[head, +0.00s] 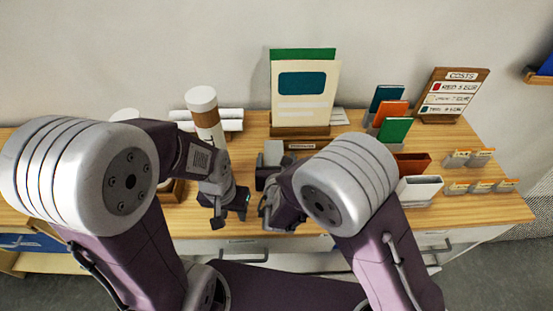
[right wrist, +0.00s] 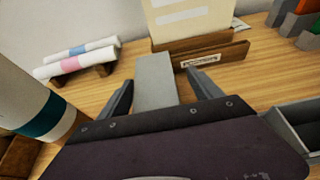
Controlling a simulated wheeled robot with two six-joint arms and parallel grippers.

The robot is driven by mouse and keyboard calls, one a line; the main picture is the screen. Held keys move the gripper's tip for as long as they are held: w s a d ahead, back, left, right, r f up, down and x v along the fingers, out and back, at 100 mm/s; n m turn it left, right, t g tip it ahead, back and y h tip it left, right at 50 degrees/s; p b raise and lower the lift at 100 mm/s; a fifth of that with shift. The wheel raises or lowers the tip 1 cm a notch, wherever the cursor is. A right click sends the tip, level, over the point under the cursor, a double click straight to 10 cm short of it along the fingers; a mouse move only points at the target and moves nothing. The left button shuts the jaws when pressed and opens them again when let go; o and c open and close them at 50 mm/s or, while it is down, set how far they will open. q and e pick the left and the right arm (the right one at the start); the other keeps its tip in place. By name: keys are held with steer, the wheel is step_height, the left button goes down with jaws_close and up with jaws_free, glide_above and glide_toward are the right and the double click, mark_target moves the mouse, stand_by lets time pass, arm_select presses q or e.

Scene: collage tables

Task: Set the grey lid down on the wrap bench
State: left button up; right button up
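The grey lid (right wrist: 155,82) is a flat light-grey slab between the two dark fingers of my right gripper (right wrist: 160,76). It points away from the wrist, and its near end is hidden by the gripper body. In the head view the lid (head: 273,152) shows just beyond my right gripper (head: 272,176), above the wrap bench (head: 510,208). I cannot tell whether its far end touches the wood. My left gripper (head: 231,213) hangs empty over the front of the bench, to the left, with its fingers apart.
A card stand (head: 302,132) is behind the lid. Coloured boxes (head: 395,130) and small label cards (head: 482,187) occupy the right.

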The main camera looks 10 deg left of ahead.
arm_select(q)
steer(key=shift+a+f, duration=0.1)
steer(key=shift+a, duration=0.05)
arm_select(e)
steer(key=shift+a, duration=0.15)
arm_select(q)
steer(key=shift+w, duration=0.1)
arm_select(e)
steer(key=shift+s+r, duration=0.2)
steer(key=shift+s, duration=0.2)
steer(key=v, duration=1.1)
steer(key=shift+d, duration=0.2)
arm_select(q)
steer(key=shift+f, duration=0.1)
arm_select(e)
steer(key=shift+s, duration=0.1)
